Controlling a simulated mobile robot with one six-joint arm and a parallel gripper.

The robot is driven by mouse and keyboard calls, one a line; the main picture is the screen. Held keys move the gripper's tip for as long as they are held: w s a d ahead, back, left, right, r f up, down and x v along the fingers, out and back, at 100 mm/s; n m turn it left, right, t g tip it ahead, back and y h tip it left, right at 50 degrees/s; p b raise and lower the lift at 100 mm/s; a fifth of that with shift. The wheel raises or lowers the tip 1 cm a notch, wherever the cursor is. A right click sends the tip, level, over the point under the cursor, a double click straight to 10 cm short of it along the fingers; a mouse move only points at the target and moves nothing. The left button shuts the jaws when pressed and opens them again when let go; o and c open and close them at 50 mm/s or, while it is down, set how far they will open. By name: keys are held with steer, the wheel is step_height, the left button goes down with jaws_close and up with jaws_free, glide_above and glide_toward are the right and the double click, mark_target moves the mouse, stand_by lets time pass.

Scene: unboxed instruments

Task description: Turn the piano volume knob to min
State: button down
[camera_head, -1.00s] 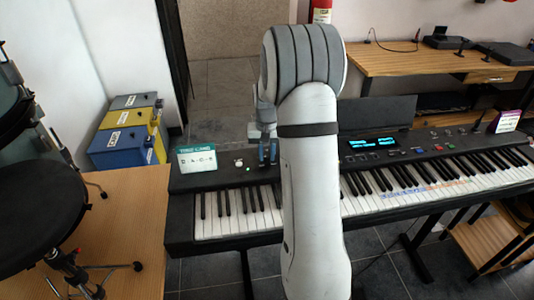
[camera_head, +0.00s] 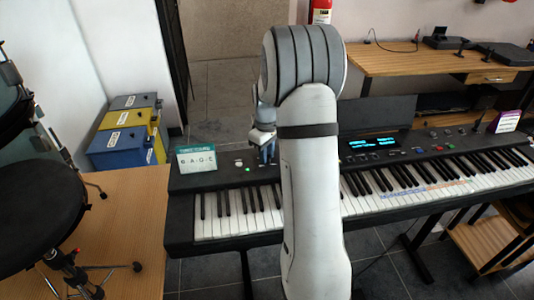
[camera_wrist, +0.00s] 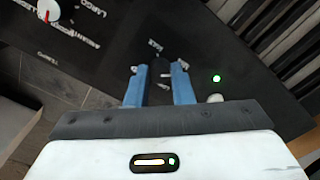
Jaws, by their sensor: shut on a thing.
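The electric piano (camera_head: 208,229) stands in front of me. My gripper (camera_head: 267,153) is at its top panel, left of my forearm in the head view. In the wrist view my gripper (camera_wrist: 160,69) points its two blue fingers at a small dark knob (camera_wrist: 160,68) and is shut on it, one finger on each side. Small white print lies above and below this knob, too blurred to read, so its setting cannot be told. In the head view the fingers and arm hide the knob.
A green light (camera_wrist: 216,78) and a pale button (camera_wrist: 215,98) lie right of the fingers. A white knob with a red mark (camera_wrist: 48,10) is at upper left. A card (camera_head: 196,160) stands on the piano's left end. A drum (camera_head: 38,215) is far left.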

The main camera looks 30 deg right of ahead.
steer(key=shift+n, duration=0.6)
steer(key=c, duration=1.3)
jaws_free()
steer(key=shift+o, duration=0.2)
steer(key=shift+r, duration=3.95)
